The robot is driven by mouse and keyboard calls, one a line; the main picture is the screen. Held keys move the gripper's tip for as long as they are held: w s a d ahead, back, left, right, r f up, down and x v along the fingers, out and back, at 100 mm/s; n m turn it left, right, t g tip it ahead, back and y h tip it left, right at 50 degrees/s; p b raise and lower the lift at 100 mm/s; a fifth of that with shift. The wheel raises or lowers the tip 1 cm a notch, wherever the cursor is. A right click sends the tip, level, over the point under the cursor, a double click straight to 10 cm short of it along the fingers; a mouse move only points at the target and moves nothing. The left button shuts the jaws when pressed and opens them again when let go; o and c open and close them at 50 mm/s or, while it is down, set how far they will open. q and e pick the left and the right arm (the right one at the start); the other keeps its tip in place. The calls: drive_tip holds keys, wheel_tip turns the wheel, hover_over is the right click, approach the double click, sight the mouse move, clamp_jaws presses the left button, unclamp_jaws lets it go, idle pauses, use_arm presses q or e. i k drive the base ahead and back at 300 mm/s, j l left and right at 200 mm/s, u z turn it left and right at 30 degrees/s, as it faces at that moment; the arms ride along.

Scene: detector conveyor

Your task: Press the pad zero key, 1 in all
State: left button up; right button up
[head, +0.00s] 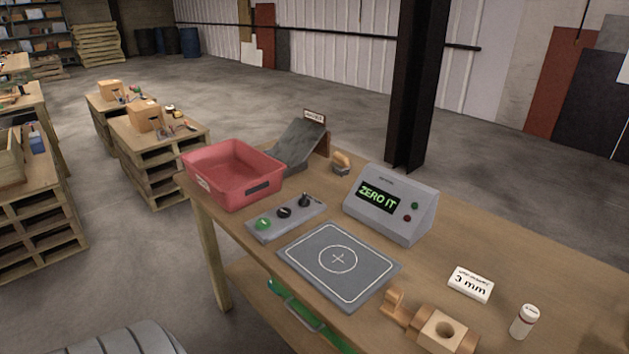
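A grey display unit (391,203) stands on the wooden table. Its screen (378,198) reads "ZERO IT" in green, and a small green button (415,205) and a red button (407,218) sit on its face. A flat grey pad (317,281) with a white circle and cross lies in front of it. A low grey control box (270,228) behind the pad's left side carries a green button (263,223), a black knob (285,212) and a black lever (304,200). I cannot read which key is labelled zero. Neither gripper is in view.
A red bin (223,199) stands at the table's left end, beside a grey ramp (292,150). A "3 mm" card (470,284), a white bottle (524,321) and a wooden block with a hole (433,341) are at the right. The pad's top is clear.

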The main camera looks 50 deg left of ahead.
sight(283, 212)
drive_tip(key=u, duration=1.65)
